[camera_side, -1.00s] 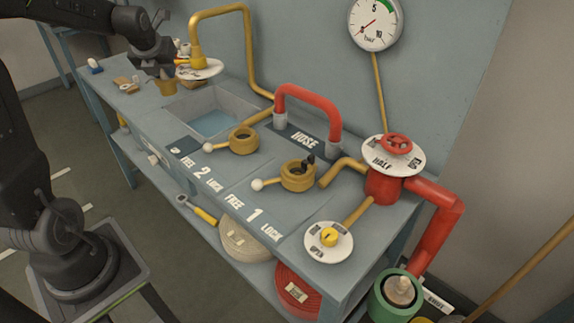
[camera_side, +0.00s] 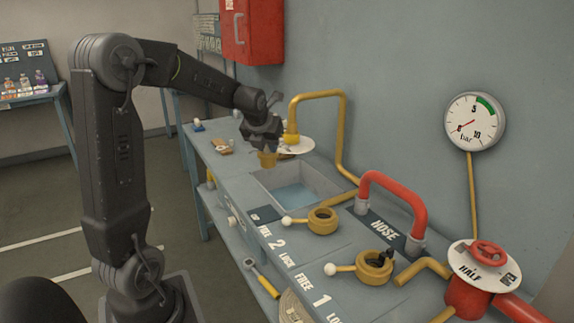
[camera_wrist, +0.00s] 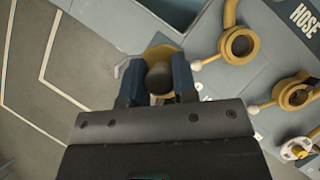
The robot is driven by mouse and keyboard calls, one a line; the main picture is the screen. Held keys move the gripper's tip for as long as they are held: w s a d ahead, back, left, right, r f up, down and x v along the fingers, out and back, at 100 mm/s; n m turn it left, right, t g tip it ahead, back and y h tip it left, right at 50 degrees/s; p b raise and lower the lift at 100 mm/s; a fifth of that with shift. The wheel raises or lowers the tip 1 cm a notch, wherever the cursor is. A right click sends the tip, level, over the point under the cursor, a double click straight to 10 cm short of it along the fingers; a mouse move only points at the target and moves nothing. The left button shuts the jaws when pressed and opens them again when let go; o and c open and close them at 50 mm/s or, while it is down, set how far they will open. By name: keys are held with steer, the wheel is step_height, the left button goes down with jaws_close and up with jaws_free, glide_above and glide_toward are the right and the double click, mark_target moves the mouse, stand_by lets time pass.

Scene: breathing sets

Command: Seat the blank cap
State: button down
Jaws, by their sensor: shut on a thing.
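My gripper (camera_side: 262,143) is shut on a brass-yellow cap (camera_side: 268,159), held above the bench by the near-left corner of the basin. In the wrist view the cap (camera_wrist: 165,53) sits between my two blue fingers (camera_wrist: 158,82), with a grey round middle. Two brass ring sockets stand on the bench. Socket 2 (camera_side: 322,213) looks open and empty. Socket 1 (camera_side: 374,259) has a small black piece at its rim. Each has a white-knobbed lever pointing left, towards the FREE side. The cap is apart from both sockets.
A sunken basin (camera_side: 266,192) lies right of my gripper, with a yellow spout pipe (camera_side: 341,130) behind it. A red hose handle (camera_side: 397,196) arches behind the sockets. A red valve (camera_side: 488,253) stands at right. A gauge (camera_side: 474,121) hangs on the wall. Small items lie at the bench's far left.

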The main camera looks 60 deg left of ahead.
steer(key=w+d+f+m+h, duration=0.1)
steer(key=w+d+f+m, duration=0.1)
steer(key=d, duration=0.9)
steer(key=w+d+f+m+t+h, duration=0.1)
steer(key=w+d, duration=0.4)
steer(key=d, duration=0.6)
steer(key=w+d+f+m, duration=0.2)
steer(key=w+d+f, duration=0.1)
steer(key=d, duration=0.8)
steer(key=shift+w+m+t+h, duration=0.3)
steer(key=shift+w+h, duration=0.1)
steer(key=shift+w, duration=0.2)
steer(key=shift+f, duration=2.9)
steer(key=shift+f, duration=1.4)
steer(key=c, duration=0.8)
jaws_free()
steer(key=shift+f, duration=0.1)
